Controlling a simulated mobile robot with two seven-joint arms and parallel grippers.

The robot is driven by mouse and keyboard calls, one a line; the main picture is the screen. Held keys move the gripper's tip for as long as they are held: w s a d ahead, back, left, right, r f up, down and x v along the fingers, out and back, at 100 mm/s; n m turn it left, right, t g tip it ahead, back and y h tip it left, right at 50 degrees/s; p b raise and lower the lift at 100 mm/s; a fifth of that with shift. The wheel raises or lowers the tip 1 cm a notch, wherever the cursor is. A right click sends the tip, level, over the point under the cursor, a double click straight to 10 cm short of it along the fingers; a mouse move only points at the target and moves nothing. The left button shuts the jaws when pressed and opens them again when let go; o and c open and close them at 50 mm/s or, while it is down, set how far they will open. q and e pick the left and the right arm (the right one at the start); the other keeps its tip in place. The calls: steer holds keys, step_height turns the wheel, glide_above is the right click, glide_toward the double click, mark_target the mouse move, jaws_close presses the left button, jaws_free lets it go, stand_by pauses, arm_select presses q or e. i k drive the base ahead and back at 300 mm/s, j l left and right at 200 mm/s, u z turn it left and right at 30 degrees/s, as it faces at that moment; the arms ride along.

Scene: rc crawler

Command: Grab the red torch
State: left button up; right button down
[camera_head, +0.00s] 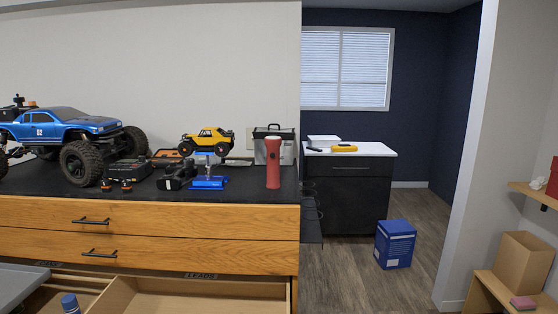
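A red torch (273,163) stands upright near the right end of the black worktop, with its wider head at the top. It stands in front of a grey case with a dark handle and hides part of it. Neither of my grippers shows in the head view, so nothing is seen touching the torch.
The black worktop (235,196) also holds a blue truck (65,124), a yellow crawler (208,139), a blue stand (209,183) and the grey case (289,152). Below, a wooden drawer (200,302) is open. A blue box (395,245) stands on the floor at right.

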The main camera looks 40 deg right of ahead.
mark_target(273, 143)
steer(key=i+l, duration=0.1)
steer(key=l, duration=0.55)
steer(key=i+l, duration=0.1)
steer(key=l, duration=0.55)
steer(key=i+l, duration=0.1)
steer(key=l, duration=0.5)
steer(key=i+l, duration=0.1)
steer(key=l, duration=0.55)
steer(key=i+l, duration=0.1)
steer(key=l, duration=0.55)
steer(key=i+u, duration=0.05)
